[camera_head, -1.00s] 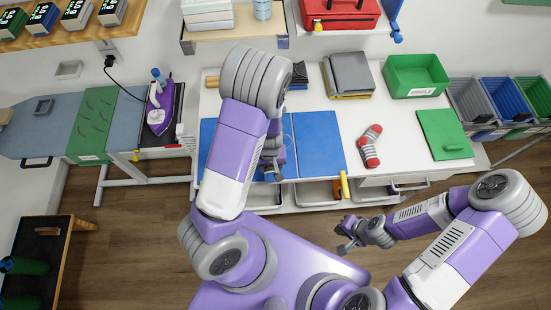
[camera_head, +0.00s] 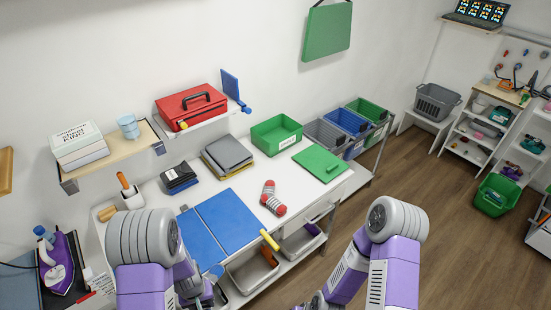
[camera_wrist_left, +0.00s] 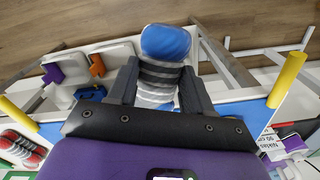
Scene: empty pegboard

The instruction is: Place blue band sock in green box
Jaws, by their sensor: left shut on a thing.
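In the left wrist view my left gripper (camera_wrist_left: 162,90) is shut on the blue band sock (camera_wrist_left: 166,42), a grey and white striped sock with a blue end. Its fingers press on both sides of it. An open green box (camera_head: 277,146) with a white label stands at the table's back. My right gripper (camera_head: 316,301) is at the bottom edge, partly cut off; its jaws are unclear.
A red striped sock (camera_head: 272,198) lies on the white table, right of blue mats (camera_head: 229,219). A flat green mat (camera_head: 319,163) lies right of it. Folded grey cloths (camera_head: 227,152) lie left of the green box. Grey, blue and green bins (camera_head: 372,110) stand beyond the table.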

